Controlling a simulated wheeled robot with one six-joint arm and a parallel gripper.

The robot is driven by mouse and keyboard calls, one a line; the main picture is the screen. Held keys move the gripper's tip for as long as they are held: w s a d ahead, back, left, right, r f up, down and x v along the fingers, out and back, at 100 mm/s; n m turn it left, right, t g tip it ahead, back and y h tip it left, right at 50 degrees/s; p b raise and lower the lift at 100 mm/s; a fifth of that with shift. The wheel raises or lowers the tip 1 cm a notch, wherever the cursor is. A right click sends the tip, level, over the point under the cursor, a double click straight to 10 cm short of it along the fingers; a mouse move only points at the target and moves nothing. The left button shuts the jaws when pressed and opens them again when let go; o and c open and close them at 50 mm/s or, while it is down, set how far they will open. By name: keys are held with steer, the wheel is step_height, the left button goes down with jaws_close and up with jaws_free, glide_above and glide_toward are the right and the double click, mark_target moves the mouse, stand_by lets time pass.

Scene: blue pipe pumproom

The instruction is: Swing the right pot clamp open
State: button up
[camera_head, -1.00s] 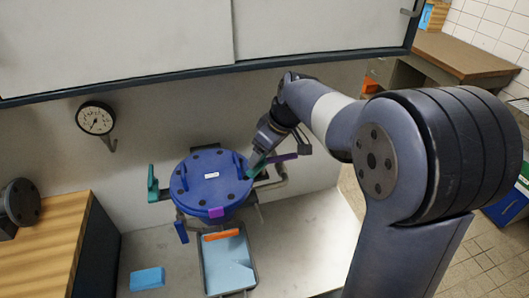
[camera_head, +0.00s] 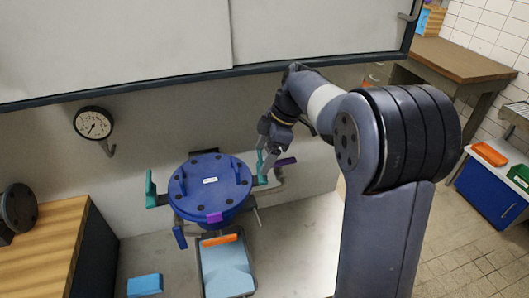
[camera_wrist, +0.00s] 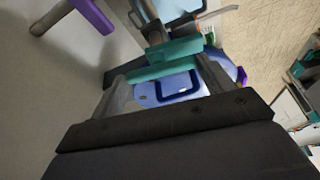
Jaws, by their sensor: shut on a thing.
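The blue pot (camera_head: 208,190) stands in the middle of the head view, with a bolted lid. The right pot clamp has a teal handle (camera_head: 262,168) at the lid's right edge, standing roughly upright in the picture. My gripper (camera_head: 268,156) is shut on this handle. In the wrist view the teal handle (camera_wrist: 163,62) lies across between my two grey fingers. A second teal clamp handle (camera_head: 151,190) is at the pot's left side. Where the right clamp meets the lid is partly hidden by my gripper.
A purple handle (camera_head: 286,162) is close to the right of my gripper. A dark-rimmed tray (camera_head: 227,268) with an orange piece (camera_head: 219,240) is in front of the pot. A blue block (camera_head: 145,284) lies front left. A gauge (camera_head: 93,123) is on the wall; a cabinet (camera_head: 320,30) overhangs behind.

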stand_by(0.3)
steer(key=o, duration=0.7)
steer(key=v, duration=0.7)
steer(key=shift+r, duration=0.35)
steer(key=shift+w+d, duration=0.1)
steer(key=shift+c, duration=0.2)
